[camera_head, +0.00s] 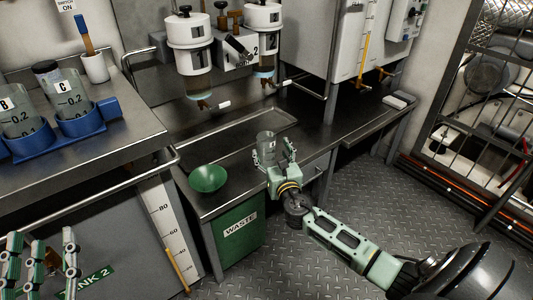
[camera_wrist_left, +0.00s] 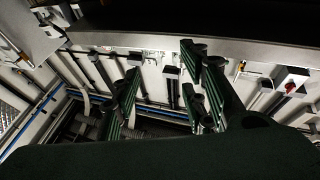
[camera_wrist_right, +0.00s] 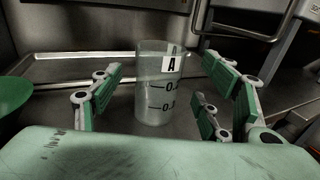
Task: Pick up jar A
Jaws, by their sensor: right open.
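Jar A (camera_head: 266,142) is a clear beaker with a white "A" label and volume marks. It stands upright on the dark counter, and in the right wrist view (camera_wrist_right: 155,105) it is between the fingers. My right gripper (camera_head: 274,154) is open around it at the counter's front edge. Gaps show between the jar and the fingers on both sides in the right wrist view. My left gripper (camera_head: 41,262) is open and empty at the lower left of the head view, far from the jar. Its spread fingers also show in the left wrist view (camera_wrist_left: 165,95).
A green bowl (camera_head: 208,178) sits on the counter left of the jar. A shallow metal tray (camera_head: 215,133) lies behind. Dispensers (camera_head: 190,45) with spouts hang above the counter. Jars B (camera_head: 18,122) and C (camera_head: 66,97) stand in blue holders on the left bench.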

